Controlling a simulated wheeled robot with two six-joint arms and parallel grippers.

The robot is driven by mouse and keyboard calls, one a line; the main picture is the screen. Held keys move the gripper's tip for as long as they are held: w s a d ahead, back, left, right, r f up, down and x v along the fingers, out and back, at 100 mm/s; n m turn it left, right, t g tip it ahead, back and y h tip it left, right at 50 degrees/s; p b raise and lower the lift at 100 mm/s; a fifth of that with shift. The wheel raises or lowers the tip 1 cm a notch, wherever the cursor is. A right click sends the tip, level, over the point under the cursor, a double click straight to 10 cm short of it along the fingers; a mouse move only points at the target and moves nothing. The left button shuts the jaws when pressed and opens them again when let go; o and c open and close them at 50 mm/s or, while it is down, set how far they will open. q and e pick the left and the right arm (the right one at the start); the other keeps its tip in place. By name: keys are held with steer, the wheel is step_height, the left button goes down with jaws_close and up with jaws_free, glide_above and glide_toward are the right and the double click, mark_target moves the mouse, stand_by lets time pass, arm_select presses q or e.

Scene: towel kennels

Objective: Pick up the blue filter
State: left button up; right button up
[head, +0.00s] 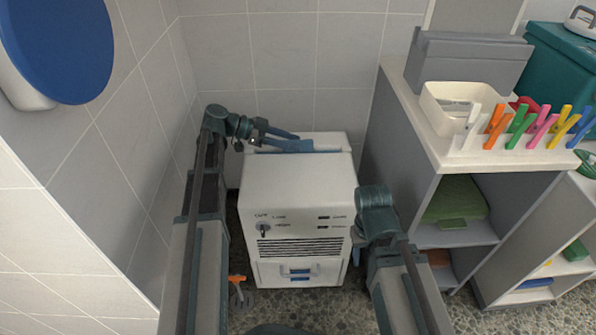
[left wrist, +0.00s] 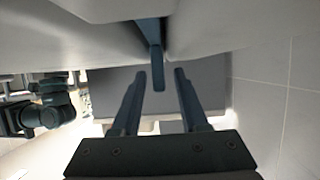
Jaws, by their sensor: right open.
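The blue filter (head: 300,147) sits in the slot at the top back of the white machine (head: 300,190). In the left wrist view its narrow blue tab (left wrist: 157,68) sticks out of the slot. My left gripper (head: 276,136) is over the machine's top. In the left wrist view the same gripper (left wrist: 157,76) is open, with one finger on each side of the tab and a gap on both sides. My right gripper (head: 358,237) is by the machine's right front edge, apart from the filter. It is open and mostly hidden by its own wrist.
A grey shelf unit (head: 400,130) stands close on the right, with a white bin (head: 450,112) and a rack of coloured clips (head: 525,128) on top. A tiled wall (head: 215,60) is close behind and left. A blue round lid (head: 62,45) hangs at the upper left.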

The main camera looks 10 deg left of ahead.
arm_select(q)
jaws_close()
stand_by(1.2)
